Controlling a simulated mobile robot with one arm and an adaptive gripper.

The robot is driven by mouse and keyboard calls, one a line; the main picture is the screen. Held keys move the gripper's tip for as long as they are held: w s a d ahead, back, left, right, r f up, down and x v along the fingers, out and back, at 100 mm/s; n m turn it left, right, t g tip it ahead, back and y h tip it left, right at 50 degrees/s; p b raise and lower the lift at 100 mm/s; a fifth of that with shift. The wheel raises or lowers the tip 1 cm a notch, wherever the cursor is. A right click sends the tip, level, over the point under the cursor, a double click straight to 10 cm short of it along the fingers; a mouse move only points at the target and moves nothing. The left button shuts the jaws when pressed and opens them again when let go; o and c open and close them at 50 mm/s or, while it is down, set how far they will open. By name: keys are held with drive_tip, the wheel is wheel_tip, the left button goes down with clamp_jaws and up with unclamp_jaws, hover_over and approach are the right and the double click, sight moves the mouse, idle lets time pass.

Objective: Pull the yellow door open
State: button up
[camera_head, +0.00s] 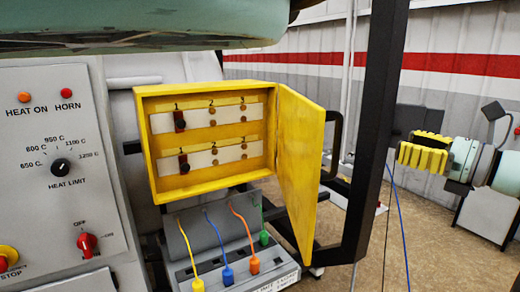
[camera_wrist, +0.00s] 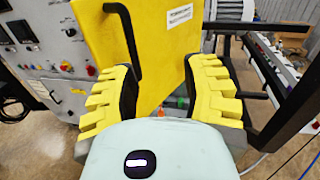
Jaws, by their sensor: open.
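The yellow door (camera_head: 297,165) stands swung open on the right side of the yellow box (camera_head: 160,190), and the inside of the box shows. Its black handle (camera_head: 336,135) sticks out from the outer face. In the wrist view the door (camera_wrist: 175,70) fills the middle, with the handle (camera_wrist: 131,45) upper left of my gripper. My gripper (camera_wrist: 162,75) has its yellow-padded fingers spread and empty. In the head view my gripper (camera_head: 405,154) is to the right of the door, beyond a dark post and apart from the handle.
A dark upright post (camera_head: 377,130) stands between the door and my gripper in the head view. Inside the box are two rows of numbered switches. A grey panel (camera_head: 60,190) with knobs is at left. Below the box are coloured plugs and cables (camera_head: 228,270).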

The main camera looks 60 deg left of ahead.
drive_tip(key=shift+w+d+b, duration=0.3)
drive_tip(key=shift+d+b, duration=0.05)
drive_tip(key=shift+d, duration=0.3)
drive_tip(key=shift+w+d+b, duration=0.3)
drive_tip(key=shift+d+b, duration=0.05)
drive_tip(key=shift+d, duration=0.25)
drive_tip(key=shift+w+d+b, duration=0.3)
drive_tip(key=shift+d+b, duration=0.05)
drive_tip(key=shift+d, duration=0.3)
drive_tip(key=shift+f+b, duration=0.1)
drive_tip(key=shift+b, duration=0.4)
drive_tip(key=w+d, duration=0.1)
drive_tip(key=d, duration=1.1)
drive_tip(key=shift+w, duration=0.4)
